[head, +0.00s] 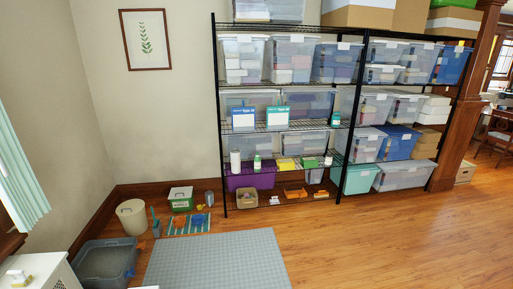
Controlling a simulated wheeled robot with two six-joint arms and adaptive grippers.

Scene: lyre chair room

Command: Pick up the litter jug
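No thing in the head view is clearly the litter jug. A green container with a white lid (181,198) stands on the floor against the back wall, and I cannot tell if it is the jug. A cream bin (131,217) stands to its left and a small grey container (209,198) to its right. A grey litter box (103,263) sits on the floor at the lower left. Neither of my grippers shows in this view.
A black wire shelf (290,151) with many storage bins stands along the back wall. A grey mat (218,262) lies on the wood floor. A white cabinet (45,268) is at the lower left corner. The floor (385,240) at the right is clear.

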